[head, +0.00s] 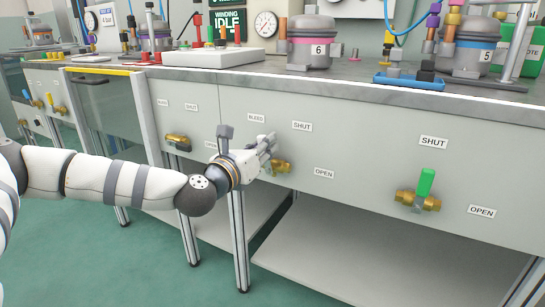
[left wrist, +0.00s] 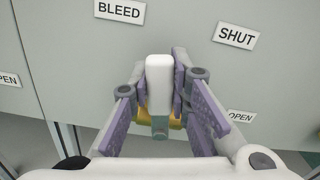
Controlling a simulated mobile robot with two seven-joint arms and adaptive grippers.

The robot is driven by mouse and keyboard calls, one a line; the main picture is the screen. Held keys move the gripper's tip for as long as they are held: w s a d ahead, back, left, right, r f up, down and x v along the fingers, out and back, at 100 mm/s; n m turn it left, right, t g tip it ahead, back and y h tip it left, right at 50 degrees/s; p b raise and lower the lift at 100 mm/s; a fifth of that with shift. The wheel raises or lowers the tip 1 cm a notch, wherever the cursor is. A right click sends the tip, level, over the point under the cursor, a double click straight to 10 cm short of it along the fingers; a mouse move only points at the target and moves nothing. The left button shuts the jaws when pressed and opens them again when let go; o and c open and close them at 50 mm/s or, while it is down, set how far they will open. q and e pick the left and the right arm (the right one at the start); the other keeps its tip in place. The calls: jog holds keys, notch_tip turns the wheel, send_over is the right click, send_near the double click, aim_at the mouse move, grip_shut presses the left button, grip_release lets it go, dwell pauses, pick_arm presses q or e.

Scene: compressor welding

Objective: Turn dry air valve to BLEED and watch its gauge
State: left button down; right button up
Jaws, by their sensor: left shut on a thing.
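The valve with the white handle (left wrist: 159,80) has a brass body, which shows in the head view (head: 282,167) just right of my left gripper. My left gripper (head: 268,150) is at the front panel, and in the left wrist view its purple-padded fingers (left wrist: 174,110) are closed around the white handle. The handle lies below and between the BLEED label (left wrist: 119,11) and the SHUT label (left wrist: 235,38). An OPEN label (left wrist: 241,117) is at right. A round gauge (head: 265,25) is on the back wall; its reading is too small to tell. My right gripper is out of view.
A green-handled valve (head: 424,183) is further right on the panel, and another brass valve (head: 177,142) is to the left. The green floor in front is clear.

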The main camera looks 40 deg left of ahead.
pick_arm(q)
jog(key=shift+s+a+f+n+b, duration=0.1)
jog(key=shift+a+f+n+b, duration=0.15)
jog(key=shift+n+b, duration=0.35)
jog(key=shift+s+a+f+n+b, duration=0.1)
jog(key=shift+a+n+b, duration=0.25)
jog(key=shift+n+b, duration=0.25)
jog(key=shift+s+a+f+n+b, duration=0.1)
jog(key=shift+a+f+n+b, duration=0.15)
jog(key=shift+n+b, duration=0.35)
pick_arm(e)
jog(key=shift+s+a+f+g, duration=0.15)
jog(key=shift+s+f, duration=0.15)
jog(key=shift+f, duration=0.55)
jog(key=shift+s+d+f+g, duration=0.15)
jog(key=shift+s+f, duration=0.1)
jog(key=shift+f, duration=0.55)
pick_arm(q)
jog(key=shift+r, duration=0.1)
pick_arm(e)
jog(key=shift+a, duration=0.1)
pick_arm(q)
jog(key=c, duration=1.5)
grip_release()
jog(key=shift+a, duration=0.1)
jog(key=v, duration=0.7)
jog(key=shift+s, duration=0.25)
